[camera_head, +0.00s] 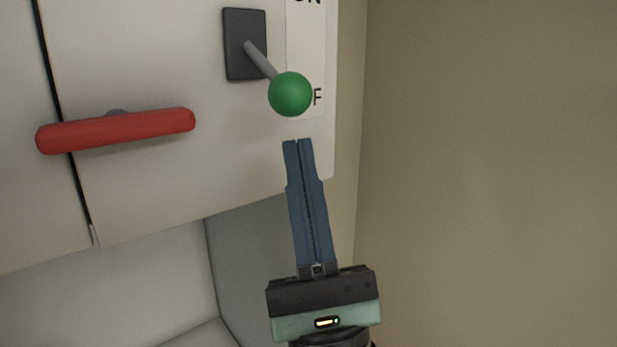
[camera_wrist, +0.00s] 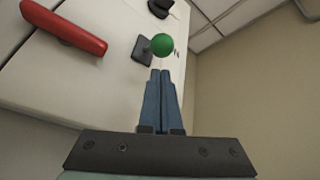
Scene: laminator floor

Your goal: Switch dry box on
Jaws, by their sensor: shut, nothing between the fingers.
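The dry box (camera_head: 150,60) is a white cabinet at the upper left of the head view. Its switch is a grey lever with a green ball knob (camera_head: 290,93) on a dark plate (camera_head: 236,62). The lever slants down toward the "F" of a partly hidden lower label; "ON" is partly cut off above. In the wrist view the green knob (camera_wrist: 162,44) is just beyond the fingertips. My gripper (camera_head: 297,142) is shut and empty, its blue fingers pointing up just below the knob, with a small gap in the head view.
A red bar handle (camera_head: 115,131) sticks out from the cabinet front, left of the switch. A beige wall (camera_head: 490,170) is to the right. Another dark part (camera_wrist: 160,8) shows above the knob in the wrist view.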

